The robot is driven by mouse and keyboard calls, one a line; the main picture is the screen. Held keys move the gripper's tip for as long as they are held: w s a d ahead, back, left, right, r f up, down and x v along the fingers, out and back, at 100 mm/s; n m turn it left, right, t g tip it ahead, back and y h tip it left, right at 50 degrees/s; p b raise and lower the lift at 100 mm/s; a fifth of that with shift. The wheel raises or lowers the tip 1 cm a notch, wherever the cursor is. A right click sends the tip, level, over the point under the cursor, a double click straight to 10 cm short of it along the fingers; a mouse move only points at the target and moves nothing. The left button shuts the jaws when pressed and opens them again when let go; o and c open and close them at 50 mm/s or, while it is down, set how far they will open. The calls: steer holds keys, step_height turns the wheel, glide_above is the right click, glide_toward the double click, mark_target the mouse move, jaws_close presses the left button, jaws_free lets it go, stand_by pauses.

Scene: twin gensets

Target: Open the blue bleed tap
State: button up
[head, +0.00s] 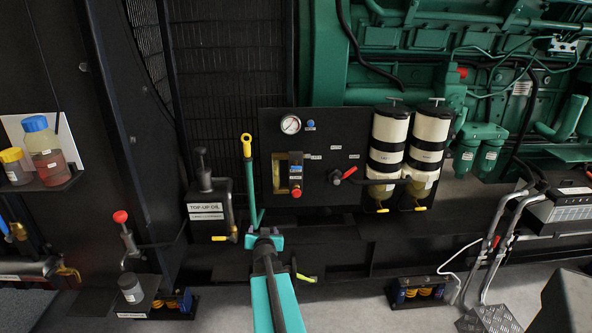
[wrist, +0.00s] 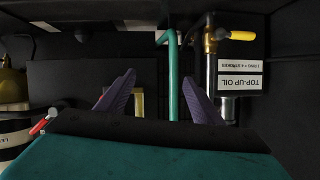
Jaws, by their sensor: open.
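A small blue knob (head: 310,125) sits on the black panel (head: 330,195), just right of the round gauge. It may be the blue bleed tap; its label is too small to read. My gripper (head: 264,235) is below the panel's lower left, apart from the knob. In the wrist view its two purple fingers are spread apart (wrist: 159,77) with nothing held. A green tube (wrist: 173,85) shows between them, though I cannot tell how far beyond the fingertips it is. I see no blue tap in the wrist view.
A yellow-topped green tube (head: 252,190) stands left of the panel, beside the top-up oil unit (head: 206,200). A red-handled valve (head: 343,176) and two white-and-black filters (head: 390,135) are right of the gauge. A shelf with bottles (head: 45,150) is far left.

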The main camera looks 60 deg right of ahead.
mark_target(296, 166)
steer(key=s+d+r+t+h, duration=0.1)
steer(key=s+d+r+h, duration=0.1)
steer(key=s+d+r, duration=0.2)
steer(key=s+d+r+m+h, duration=0.1)
steer(key=s+d+r, duration=0.3)
steer(key=d+r, duration=0.4)
step_height(296, 166, up, 5)
steer(key=shift+s+f+m+t+h, duration=0.15)
steer(key=shift+m+t+h, duration=0.2)
steer(key=shift+h, duration=0.45)
steer(key=shift+d, duration=0.15)
steer(key=shift+p+x, duration=0.45)
steer(key=shift+x, duration=6.35)
steer(key=shift+c, duration=0.2)
steer(key=c, duration=1)
